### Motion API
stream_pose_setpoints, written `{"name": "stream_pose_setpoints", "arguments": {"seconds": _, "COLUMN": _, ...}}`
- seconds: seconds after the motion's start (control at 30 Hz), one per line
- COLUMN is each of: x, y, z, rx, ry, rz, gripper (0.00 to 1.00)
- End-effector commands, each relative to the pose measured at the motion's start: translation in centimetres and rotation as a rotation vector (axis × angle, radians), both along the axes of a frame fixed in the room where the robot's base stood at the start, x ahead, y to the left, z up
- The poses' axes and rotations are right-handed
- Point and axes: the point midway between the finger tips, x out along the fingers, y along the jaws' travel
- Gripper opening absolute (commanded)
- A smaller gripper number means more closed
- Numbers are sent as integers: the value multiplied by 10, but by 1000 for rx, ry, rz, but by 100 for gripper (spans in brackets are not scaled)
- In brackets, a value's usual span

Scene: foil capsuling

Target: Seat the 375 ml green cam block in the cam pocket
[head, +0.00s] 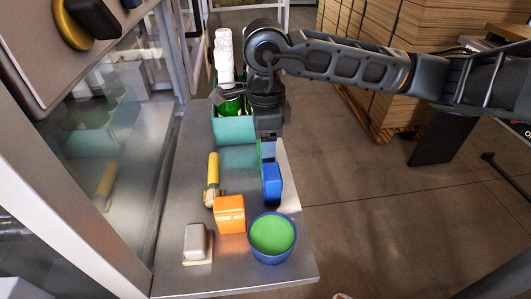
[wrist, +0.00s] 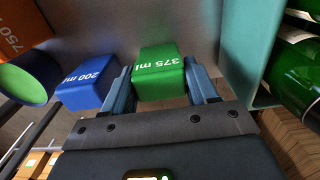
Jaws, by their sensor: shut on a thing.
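The green cam block marked 375 ml (wrist: 160,88) sits between the two fingers of my gripper (wrist: 158,72) in the wrist view. The fingers are shut on its sides. In the head view my gripper (head: 267,150) points down over the metal bench, between the teal crate and the blue block, and the green block is mostly hidden there. I cannot make out a cam pocket in either view.
A blue 200 ml block (wrist: 88,88) stands close beside the held block. On the bench (head: 235,270) are an orange 750 ml block (head: 229,214), a blue tub with green inside (head: 272,237), a yellow-handled tool (head: 213,170) and a grey block (head: 196,242). A teal crate (head: 233,130) holds bottles.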

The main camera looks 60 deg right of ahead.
Motion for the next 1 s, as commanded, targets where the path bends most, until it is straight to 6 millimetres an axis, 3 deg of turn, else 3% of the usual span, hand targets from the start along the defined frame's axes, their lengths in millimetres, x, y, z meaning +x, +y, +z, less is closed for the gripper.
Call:
{"name": "stream_pose_setpoints", "arguments": {"seconds": 0.3, "x": 0, "y": 0, "z": 0, "rx": 0, "ry": 0, "rz": 0, "gripper": 23}}
{"name": "stream_pose_setpoints", "arguments": {"seconds": 0.67, "x": 0, "y": -1, "z": 5, "rx": -2, "ry": -2, "rz": 0, "gripper": 23}}
{"name": "stream_pose_setpoints", "arguments": {"seconds": 0.93, "x": 1, "y": -1, "z": 41, "rx": -6, "ry": -4, "rz": 3, "gripper": 23}}
{"name": "stream_pose_setpoints", "arguments": {"seconds": 1.0, "x": -8, "y": -14, "z": 48, "rx": -6, "ry": -2, "rz": -5, "gripper": 23}}
